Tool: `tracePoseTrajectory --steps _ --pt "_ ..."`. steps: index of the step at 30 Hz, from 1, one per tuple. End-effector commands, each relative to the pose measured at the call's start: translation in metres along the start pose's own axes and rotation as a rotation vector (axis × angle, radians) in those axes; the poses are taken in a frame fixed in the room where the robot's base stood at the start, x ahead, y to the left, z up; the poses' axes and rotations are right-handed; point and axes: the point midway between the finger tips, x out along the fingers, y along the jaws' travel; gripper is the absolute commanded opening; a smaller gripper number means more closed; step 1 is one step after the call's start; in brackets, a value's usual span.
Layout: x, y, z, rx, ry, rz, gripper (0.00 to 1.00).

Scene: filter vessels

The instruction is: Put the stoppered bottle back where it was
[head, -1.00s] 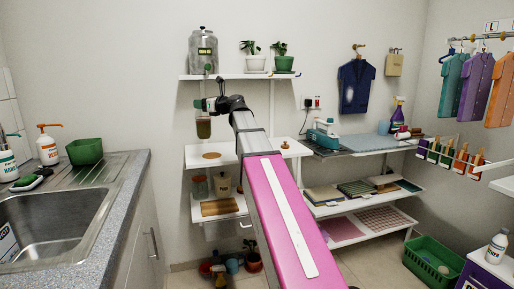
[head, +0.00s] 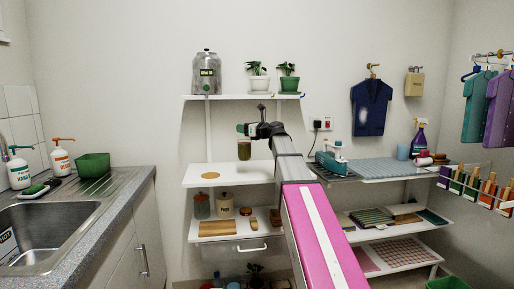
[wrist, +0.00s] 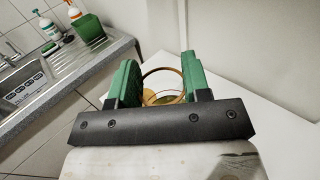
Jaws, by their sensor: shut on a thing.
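My gripper (head: 244,129) is shut on a clear glass vessel (head: 244,150) with murky green-brown contents. It holds the vessel upright, apparently above the middle white shelf (head: 240,170). In the wrist view my green fingers (wrist: 162,75) stand either side of the vessel's round glass rim (wrist: 163,71), with amber showing inside. I cannot make out a stopper on it. A flat cork-coloured disc (head: 210,176) lies on the middle shelf, left of the vessel. Below, a cream labelled jar (head: 225,204) and a greenish jar (head: 202,206) stand on the lower shelf.
A grey dispenser (head: 207,75) and two potted plants (head: 258,83) stand on the upper shelf (head: 225,97), above my gripper. A teal machine (head: 331,158) stands to the right. The sink counter (head: 115,205) is on the left. The middle shelf is mostly bare.

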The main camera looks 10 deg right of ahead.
Motion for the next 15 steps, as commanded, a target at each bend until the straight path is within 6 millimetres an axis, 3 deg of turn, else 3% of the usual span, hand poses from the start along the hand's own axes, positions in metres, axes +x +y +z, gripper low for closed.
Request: tracePoseTrajectory --steps 7,15 --pt "-0.020 -0.038 -0.024 0.002 -0.002 -0.002 0.00" --pt "-0.028 -0.052 -0.035 0.000 -0.002 0.001 0.00"
